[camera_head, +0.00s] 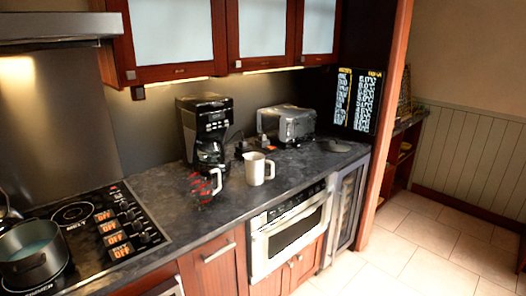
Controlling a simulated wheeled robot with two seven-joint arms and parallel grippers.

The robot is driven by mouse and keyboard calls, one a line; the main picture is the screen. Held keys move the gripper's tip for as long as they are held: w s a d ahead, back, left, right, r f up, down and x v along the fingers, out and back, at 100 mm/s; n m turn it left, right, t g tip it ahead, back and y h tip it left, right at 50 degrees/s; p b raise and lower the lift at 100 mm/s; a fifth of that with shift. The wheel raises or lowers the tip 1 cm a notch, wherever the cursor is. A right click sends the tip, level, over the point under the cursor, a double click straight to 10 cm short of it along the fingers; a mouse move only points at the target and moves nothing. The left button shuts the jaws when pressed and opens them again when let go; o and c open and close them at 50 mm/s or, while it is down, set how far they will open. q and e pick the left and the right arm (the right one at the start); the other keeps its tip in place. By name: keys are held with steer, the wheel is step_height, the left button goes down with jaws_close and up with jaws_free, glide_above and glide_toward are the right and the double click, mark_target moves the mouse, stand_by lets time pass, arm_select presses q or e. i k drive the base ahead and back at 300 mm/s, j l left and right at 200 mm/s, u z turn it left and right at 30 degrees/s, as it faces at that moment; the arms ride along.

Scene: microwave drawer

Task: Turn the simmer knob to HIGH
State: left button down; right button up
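A black cooktop (153,240) is set into the counter at the lower left. A column of dark knobs (136,223) runs along its right part, beside several lit orange "OFF" labels (117,239). The smaller text is too fine to read, so I cannot tell which knob is the simmer knob. A dark pot (32,262) with bluish contents stands on the front left burner. The rear burner (73,212) is bare. Neither of my grippers is in view.
A clear measuring cup with red marks (200,188), a white pitcher (255,169), a black coffee maker (205,130) and a toaster (288,123) stand right of the cooktop. A range hood (60,27) hangs above. The tiled floor (415,255) at right is open.

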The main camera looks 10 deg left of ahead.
mark_target(137, 225)
steer(key=u, duration=1.35)
